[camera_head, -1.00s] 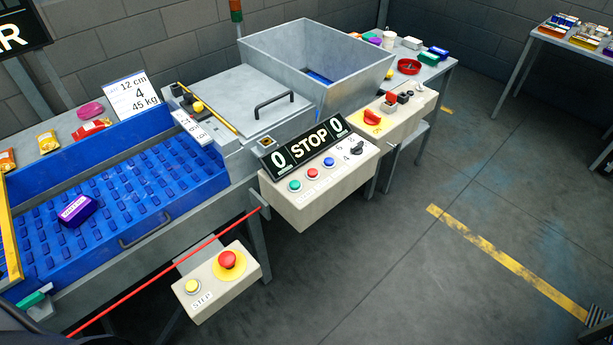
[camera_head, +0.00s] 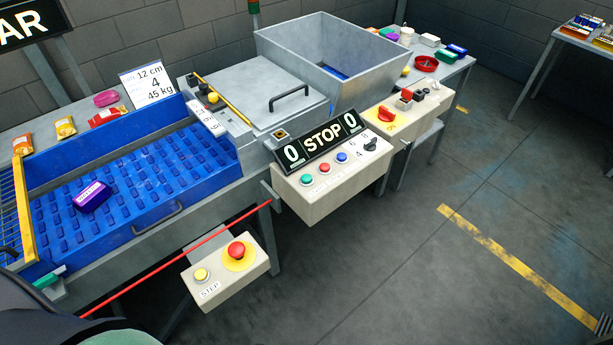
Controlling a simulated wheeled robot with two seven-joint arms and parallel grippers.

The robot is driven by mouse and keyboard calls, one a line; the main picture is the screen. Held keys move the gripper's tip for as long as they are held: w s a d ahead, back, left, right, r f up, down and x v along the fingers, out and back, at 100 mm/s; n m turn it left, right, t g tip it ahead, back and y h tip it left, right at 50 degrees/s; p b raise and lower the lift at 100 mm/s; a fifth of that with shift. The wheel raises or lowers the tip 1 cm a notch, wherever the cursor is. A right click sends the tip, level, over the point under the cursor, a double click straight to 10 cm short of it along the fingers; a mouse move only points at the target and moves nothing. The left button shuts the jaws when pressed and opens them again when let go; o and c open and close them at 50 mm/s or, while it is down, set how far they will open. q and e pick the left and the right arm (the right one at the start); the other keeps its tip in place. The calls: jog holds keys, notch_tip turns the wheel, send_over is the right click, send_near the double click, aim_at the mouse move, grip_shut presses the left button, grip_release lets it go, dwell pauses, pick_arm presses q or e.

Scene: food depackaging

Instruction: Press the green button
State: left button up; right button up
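The green button (camera_head: 306,181) is on the sloped top of a beige control box (camera_head: 330,192), at the left end of a row with a red button (camera_head: 324,168) and a blue button (camera_head: 342,157). A black knob (camera_head: 370,144) is right of them. Behind the row a black display (camera_head: 322,142) reads "0 STOP 0". Neither gripper is visible. A dark rounded shape with a pale green patch, likely part of my own body, shows at the bottom left corner.
A lower box (camera_head: 226,270) carries a red mushroom button (camera_head: 236,250) and a yellow button (camera_head: 201,274). A red cord (camera_head: 180,259) runs along the front. A purple package (camera_head: 92,196) lies on the blue conveyor (camera_head: 150,212). Open floor lies at right.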

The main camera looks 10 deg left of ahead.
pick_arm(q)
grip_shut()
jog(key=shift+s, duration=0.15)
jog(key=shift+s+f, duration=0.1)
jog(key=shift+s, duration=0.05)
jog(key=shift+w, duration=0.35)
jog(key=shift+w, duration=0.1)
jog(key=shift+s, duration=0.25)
